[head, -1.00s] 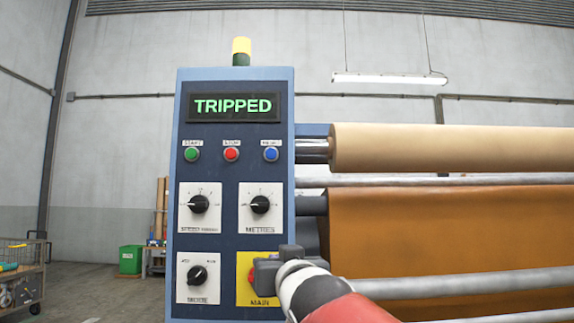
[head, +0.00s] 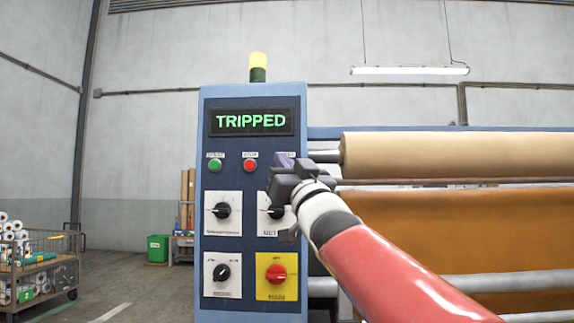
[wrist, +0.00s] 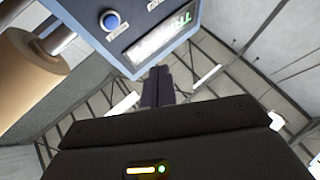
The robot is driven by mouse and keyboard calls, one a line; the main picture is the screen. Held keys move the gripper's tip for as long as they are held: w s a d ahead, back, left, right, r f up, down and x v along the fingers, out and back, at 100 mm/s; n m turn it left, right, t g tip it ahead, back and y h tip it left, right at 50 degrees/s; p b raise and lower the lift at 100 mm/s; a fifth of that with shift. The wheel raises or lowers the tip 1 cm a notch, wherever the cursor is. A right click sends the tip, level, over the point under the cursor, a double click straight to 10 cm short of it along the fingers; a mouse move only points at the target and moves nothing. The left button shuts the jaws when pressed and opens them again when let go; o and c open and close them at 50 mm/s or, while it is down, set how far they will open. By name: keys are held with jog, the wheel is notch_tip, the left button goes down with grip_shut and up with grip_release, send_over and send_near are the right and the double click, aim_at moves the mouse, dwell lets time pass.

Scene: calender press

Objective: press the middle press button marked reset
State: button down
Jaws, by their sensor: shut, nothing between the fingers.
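The blue control panel (head: 250,155) stands ahead, its display (head: 251,121) reading TRIPPED. Below it are a green button (head: 215,166) at left and a red button (head: 250,166) in the middle. The blue button at the right end of that row is hidden by my gripper in the head view; it shows in the wrist view (wrist: 110,20). The labels are too small to read surely. My gripper (head: 284,160) is shut and empty, in front of the row's right end. In the wrist view its fingertips (wrist: 156,85) appear apart from the blue button.
Below the buttons are several black dials (head: 221,210) and a red knob (head: 276,273) on a yellow plate. Fabric rolls (head: 460,155) and metal bars lie close at the right. A cart (head: 45,262) stands at far left; the floor between is open.

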jog(key=w+p, duration=0.4)
jog(key=w, duration=0.5)
jog(key=shift+d, duration=0.15)
jog(key=shift+w, duration=0.1)
dwell(1.8)
jog(key=shift+w, duration=0.25)
jog(key=shift+w, duration=0.35)
dwell(0.7)
jog(key=shift+s, duration=0.15)
jog(key=shift+s+b, duration=0.45)
jog(key=shift+s, duration=0.15)
